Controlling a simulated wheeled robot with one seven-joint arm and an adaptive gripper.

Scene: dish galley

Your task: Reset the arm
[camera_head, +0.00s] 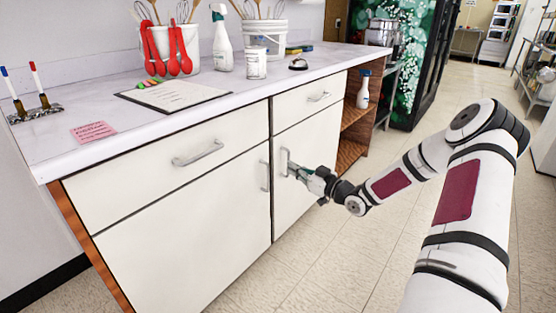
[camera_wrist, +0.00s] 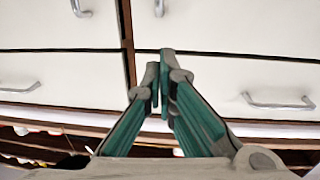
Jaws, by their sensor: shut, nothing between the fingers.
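My gripper (camera_head: 297,173) is at the front of the white cabinet, close to the handle of the right-hand door (camera_head: 291,205). In the wrist view my gripper (camera_wrist: 158,85) has its two green fingers drawn together at the tips, with nothing between them. The vertical door handle (camera_head: 285,163) is beside the fingertips in the head view; I cannot tell whether they touch. My arm reaches in from the right, bent at the elbow. The cabinet doors and drawers look closed.
The countertop (camera_head: 60,150) holds a clipboard (camera_head: 173,95), a spray bottle (camera_head: 222,45), a white tub (camera_head: 256,62) and utensil containers. An open shelf (camera_head: 355,118) with another bottle (camera_head: 363,90) is at the cabinet's right end. Tiled floor (camera_head: 345,255) is clear in front.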

